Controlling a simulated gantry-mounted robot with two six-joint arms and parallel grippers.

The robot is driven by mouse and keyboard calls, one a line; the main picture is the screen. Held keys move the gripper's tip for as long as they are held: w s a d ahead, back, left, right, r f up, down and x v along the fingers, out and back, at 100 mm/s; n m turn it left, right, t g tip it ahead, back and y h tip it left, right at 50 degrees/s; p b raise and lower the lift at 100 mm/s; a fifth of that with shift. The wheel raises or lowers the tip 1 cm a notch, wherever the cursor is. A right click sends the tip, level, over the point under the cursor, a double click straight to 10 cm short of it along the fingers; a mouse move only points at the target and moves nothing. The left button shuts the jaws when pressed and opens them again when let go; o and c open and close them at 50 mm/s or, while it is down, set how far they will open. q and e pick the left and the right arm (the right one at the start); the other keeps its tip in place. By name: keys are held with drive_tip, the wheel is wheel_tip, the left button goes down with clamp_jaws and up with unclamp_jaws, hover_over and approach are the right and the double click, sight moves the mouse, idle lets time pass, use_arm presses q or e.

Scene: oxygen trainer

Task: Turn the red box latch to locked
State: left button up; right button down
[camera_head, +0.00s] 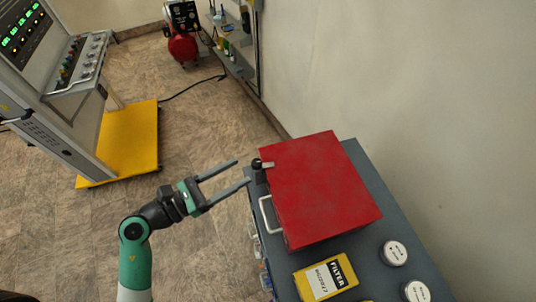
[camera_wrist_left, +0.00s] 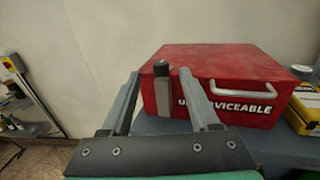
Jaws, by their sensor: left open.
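The red box (camera_head: 320,185) sits closed on a grey-topped cabinet. Its latch (camera_head: 259,165) is at the box's left corner, with a black knob and a metal plate. In the left wrist view, the latch (camera_wrist_left: 163,88) shows on the near face of the red box (camera_wrist_left: 228,62), beside lettering partly hidden by a finger. My left gripper (camera_head: 243,171) is open and empty, its fingertips just short of the latch. In the left wrist view, the latch appears between the fingers of my left gripper (camera_wrist_left: 159,73). My right gripper is not in view.
A white handle (camera_head: 267,214) sticks out from the box front. A yellow filter box (camera_head: 326,277) and several round white-topped items (camera_head: 395,252) stand on the grey cabinet top (camera_head: 372,182). A wall rises behind. Floor left of the cabinet is open.

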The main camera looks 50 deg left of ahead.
sight(267, 162)
use_arm(q)
drive_tip(key=w, duration=0.3)
drive_tip(key=w+d, duration=0.1)
drive_tip(key=w, duration=0.2)
drive_tip(key=w+d+p, duration=0.1)
drive_tip(key=w, duration=0.2)
drive_tip(key=shift+w, duration=0.25)
drive_tip(key=shift+r, duration=0.1)
clamp_jaws()
